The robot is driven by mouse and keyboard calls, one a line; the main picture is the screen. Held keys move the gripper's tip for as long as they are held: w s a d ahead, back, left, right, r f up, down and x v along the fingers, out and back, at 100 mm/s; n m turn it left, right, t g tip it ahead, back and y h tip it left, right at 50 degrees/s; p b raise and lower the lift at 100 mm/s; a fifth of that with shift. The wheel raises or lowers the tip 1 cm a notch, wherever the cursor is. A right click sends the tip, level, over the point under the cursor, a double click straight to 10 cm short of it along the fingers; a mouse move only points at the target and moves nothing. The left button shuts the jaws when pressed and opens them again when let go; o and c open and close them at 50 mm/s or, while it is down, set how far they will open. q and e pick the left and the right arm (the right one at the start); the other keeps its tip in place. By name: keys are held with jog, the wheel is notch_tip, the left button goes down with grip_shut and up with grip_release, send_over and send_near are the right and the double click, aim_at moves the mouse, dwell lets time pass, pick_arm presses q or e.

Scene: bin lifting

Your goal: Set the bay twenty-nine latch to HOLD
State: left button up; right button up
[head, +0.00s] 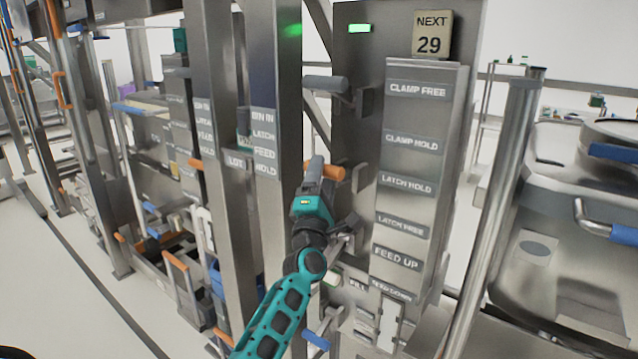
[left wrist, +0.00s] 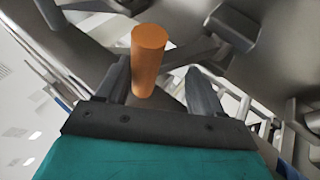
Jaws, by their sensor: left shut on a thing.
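The bay post carries a sign (head: 431,35) reading NEXT 29 and a column of labels. The LATCH HOLD label (head: 406,184) sits above the LATCH FREE label (head: 401,226). The latch handle (head: 334,173), with an orange cylindrical grip, sticks out left of the labels at about the height of LATCH HOLD. My left gripper (head: 313,172) is at this handle and shut on it, partly covering it. In the left wrist view the orange grip (left wrist: 149,58) stands between the two dark fingers. My right gripper is not in view.
A grey-gripped lever (head: 325,83) stands above, near CLAMP FREE. A green light (head: 359,28) glows on the post. A blue-gripped handle (head: 316,341) is below. Steel uprights (head: 275,60) stand close on the left, and a round pole (head: 505,180) and metal bin (head: 570,220) on the right.

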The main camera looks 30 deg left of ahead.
pick_arm(q)
jog(key=shift+s+d+r+t, duration=0.1)
jog(key=shift+r+t, duration=0.05)
jog(key=shift+r, duration=0.5)
jog(key=shift+d+r+t, duration=0.1)
jog(key=shift+r+t, duration=0.05)
jog(key=shift+r, duration=0.45)
jog(key=f+b+v, duration=0.1)
jog(key=b+v, duration=0.1)
jog(key=v, duration=1.2)
jog(key=shift+w+a+f, duration=0.2)
jog(key=shift+w+a, duration=0.05)
jog(key=shift+w, duration=0.1)
jog(key=s+d+f+m+g+h, duration=0.25)
jog(key=d+f+m+h, duration=0.2)
jog(key=f+m, duration=0.3)
jog(key=s+d+f+m+g+h, duration=0.25)
jog(key=d+f+m+h, duration=0.2)
jog(key=f+m, duration=0.3)
jog(key=s+d+f+m+g+h, duration=0.1)
jog(key=s+d+f+m+g, duration=0.1)
jog(key=s+f+m, duration=0.4)
jog(key=s+d+f+m+g+h, duration=0.1)
jog(key=s+d+f+m+g, duration=0.1)
jog(key=s+f+m+g, duration=0.2)
jog(key=s+f+m, duration=0.2)
jog(key=s+f, duration=0.2)
jog(key=f, duration=0.1)
jog(key=shift+s+d+m+g, duration=0.3)
jog(key=shift+s+d+g, duration=0.1)
